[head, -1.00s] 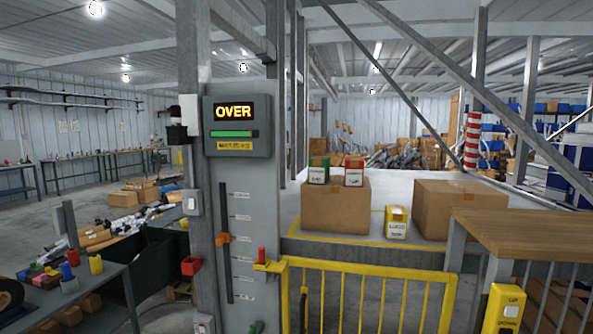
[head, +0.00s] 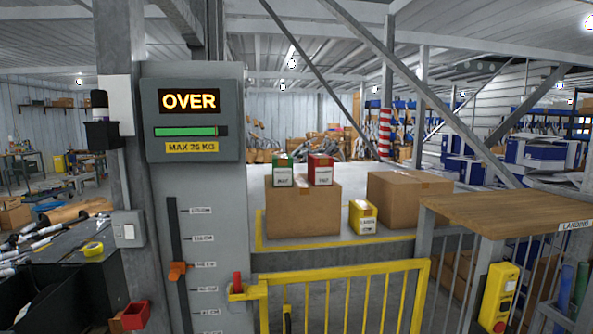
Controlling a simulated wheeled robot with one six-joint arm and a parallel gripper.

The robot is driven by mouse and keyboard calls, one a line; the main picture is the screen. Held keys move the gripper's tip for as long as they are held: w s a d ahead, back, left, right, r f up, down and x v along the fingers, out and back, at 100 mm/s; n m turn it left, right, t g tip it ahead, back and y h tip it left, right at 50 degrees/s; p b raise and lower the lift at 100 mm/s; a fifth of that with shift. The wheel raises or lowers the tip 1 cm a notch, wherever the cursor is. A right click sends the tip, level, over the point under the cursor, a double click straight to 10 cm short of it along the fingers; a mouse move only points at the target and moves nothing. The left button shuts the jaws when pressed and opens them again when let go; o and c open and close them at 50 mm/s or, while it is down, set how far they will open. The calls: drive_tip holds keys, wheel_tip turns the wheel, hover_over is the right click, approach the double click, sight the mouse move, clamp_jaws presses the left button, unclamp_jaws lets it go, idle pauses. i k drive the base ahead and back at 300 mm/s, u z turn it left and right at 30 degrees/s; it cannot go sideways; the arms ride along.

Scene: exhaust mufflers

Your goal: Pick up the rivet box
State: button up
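A green and white box (head: 282,170) and a red and white box (head: 320,171) sit side by side on top of a cardboard carton (head: 303,212). A yellow box (head: 362,217) with a white label stands on the platform between that carton and a second carton (head: 400,203). The labels are too small to read, so I cannot tell which is the rivet box. My gripper is not in view.
A yellow gate (head: 345,297) closes the front of the platform. A grey post panel (head: 192,112) reads OVER and MAX 25 KG, with a red-tipped latch (head: 238,285) below. A wooden-topped landing table (head: 500,212) stands right. A dark workbench is at left.

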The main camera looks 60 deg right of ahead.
sight(283, 164)
drive_tip(key=z, duration=0.7)
drive_tip(key=i, duration=0.75)
drive_tip(key=z, duration=0.75)
